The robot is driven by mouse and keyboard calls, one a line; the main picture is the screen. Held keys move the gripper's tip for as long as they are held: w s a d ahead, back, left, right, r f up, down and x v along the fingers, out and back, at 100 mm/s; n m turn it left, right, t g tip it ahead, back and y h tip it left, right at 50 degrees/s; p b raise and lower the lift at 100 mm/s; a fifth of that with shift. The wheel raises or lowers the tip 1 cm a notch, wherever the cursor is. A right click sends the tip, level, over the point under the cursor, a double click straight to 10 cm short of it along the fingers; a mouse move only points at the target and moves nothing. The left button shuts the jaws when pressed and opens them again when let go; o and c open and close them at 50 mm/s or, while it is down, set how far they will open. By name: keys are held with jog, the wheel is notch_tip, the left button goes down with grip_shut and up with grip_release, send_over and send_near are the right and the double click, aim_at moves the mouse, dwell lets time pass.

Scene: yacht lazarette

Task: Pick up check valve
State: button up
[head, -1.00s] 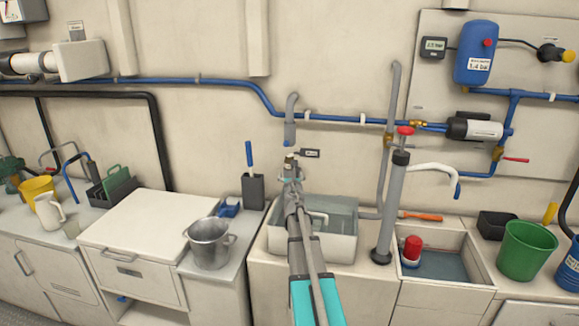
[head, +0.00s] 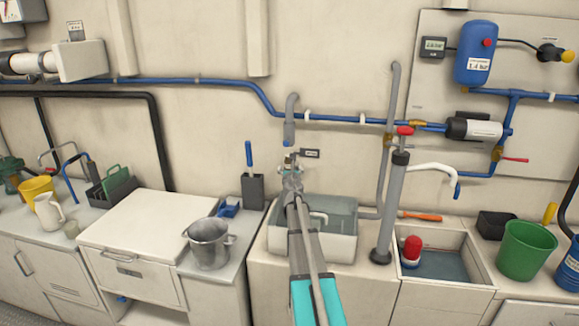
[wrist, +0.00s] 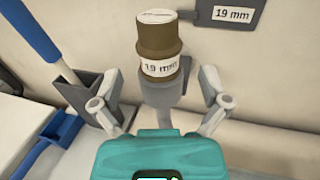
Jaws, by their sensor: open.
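The check valve (wrist: 160,45) is a brown, brass-like upright cylinder with a white "19 mm" band and a pale top. In the wrist view it stands on a grey stub (wrist: 165,95), ahead of my gripper (wrist: 160,103). The gripper is open, with one finger on each side of the stub and a gap on both sides. In the head view my gripper (head: 291,174) reaches up over the sink toward the wall. The valve (head: 288,160) shows only as a small brownish spot at its tip, largely hidden.
A dark "19 mm" tag (wrist: 230,14) is on the wall beside the valve. A grey pipe (head: 290,120) ends just above. A grey holder (head: 253,191) with a blue-handled tool stands to the left. A tall pump (head: 393,210) and sink basin (head: 340,247) are nearby.

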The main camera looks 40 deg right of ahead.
aim_at(290, 166)
jog(key=shift+x, duration=1.75)
grip_shut()
